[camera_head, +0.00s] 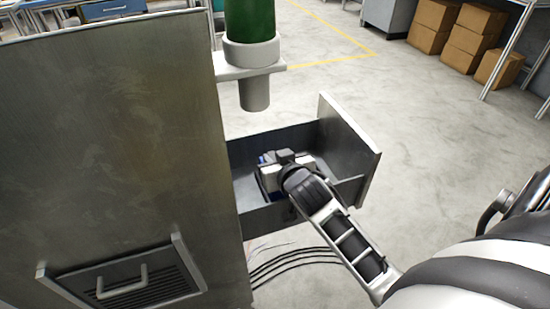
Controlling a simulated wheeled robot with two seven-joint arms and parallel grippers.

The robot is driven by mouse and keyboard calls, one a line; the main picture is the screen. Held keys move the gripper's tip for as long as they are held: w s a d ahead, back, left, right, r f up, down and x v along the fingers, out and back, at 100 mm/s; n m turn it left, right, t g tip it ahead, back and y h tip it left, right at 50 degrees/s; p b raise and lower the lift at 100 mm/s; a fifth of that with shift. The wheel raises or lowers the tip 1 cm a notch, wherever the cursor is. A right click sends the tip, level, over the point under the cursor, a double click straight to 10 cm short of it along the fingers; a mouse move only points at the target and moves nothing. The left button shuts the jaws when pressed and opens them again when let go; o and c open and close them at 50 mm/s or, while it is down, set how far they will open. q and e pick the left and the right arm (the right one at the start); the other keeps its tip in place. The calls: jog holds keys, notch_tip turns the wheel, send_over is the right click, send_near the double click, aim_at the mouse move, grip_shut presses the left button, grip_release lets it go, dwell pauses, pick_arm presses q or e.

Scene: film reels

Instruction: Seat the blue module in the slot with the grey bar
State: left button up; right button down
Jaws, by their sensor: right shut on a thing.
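My right gripper (272,172) reaches down into an open drawer (357,142) on the right side of a metal cabinet. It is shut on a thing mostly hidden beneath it. Small patches of blue show around the fingers, at the blue module (262,159). The module's shape and how it sits in the jaws are hidden. I cannot make out a slot with a grey bar for certain. My left gripper is not in view.
The tall metal cabinet (110,130) fills the left side, with a handled, slatted panel (125,283) low on its face. A green cylinder (250,20) in a grey holder hangs above the drawer. Black cables (285,262) lie below. Boxes (470,40) stand far right; the floor between is clear.

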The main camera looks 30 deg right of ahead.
jog(key=shift+r+p, duration=0.15)
jog(key=shift+p, duration=0.2)
dwell(0.6)
jog(key=shift+f+b, duration=0.4)
jog(key=shift+f, duration=0.3)
jog(key=c, duration=1.6)
grip_release()
jog(key=shift+o, duration=0.2)
